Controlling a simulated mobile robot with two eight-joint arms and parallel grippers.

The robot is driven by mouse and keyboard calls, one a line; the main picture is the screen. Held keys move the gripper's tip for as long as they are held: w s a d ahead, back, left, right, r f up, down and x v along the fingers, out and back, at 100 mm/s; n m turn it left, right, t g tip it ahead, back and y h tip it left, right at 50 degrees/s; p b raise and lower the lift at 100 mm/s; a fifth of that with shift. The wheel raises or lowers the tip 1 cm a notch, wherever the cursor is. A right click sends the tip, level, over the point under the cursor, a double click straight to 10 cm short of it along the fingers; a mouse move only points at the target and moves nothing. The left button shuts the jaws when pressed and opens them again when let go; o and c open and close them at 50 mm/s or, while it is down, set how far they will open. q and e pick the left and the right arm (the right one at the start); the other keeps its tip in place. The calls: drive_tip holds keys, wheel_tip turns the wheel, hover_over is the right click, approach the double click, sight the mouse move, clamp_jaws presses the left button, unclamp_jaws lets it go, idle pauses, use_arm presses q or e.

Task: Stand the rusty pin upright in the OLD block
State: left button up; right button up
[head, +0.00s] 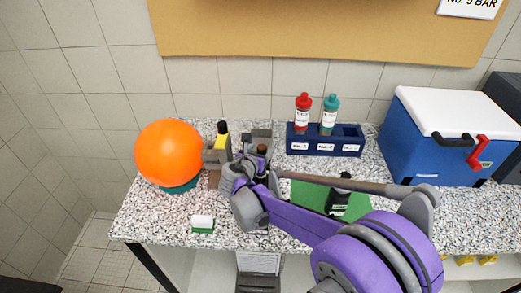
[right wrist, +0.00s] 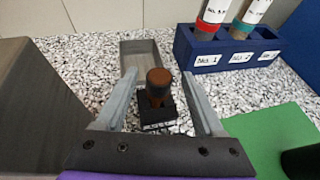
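The rusty pin (right wrist: 158,82), with a brown top, stands upright in a small black block (right wrist: 157,114) in the right wrist view. The block has a pale label that I cannot read. The pin's brown top also shows in the head view (head: 262,149). My right gripper (right wrist: 160,92) is open, with one finger on each side of the pin and visible gaps between. In the head view my right gripper (head: 258,170) hides most of the block. A second black block (head: 339,208) with a dark pin and pale label stands on a green mat. My left gripper is not in view.
A grey tray (right wrist: 141,52) lies behind the pin. A navy rack (head: 325,148) holds red-capped and teal-capped bottles. An orange ball (head: 169,152) and a yellow-topped thing (head: 222,128) are left. A blue cooler (head: 420,138) stands right. The front counter has free room.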

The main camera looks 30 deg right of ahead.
drive_tip(key=shift+r, duration=0.15)
drive_tip(key=shift+s+a+r, duration=0.15)
drive_tip(key=shift+a, duration=0.05)
drive_tip(key=v, duration=1.1)
drive_tip(key=shift+s, duration=0.2)
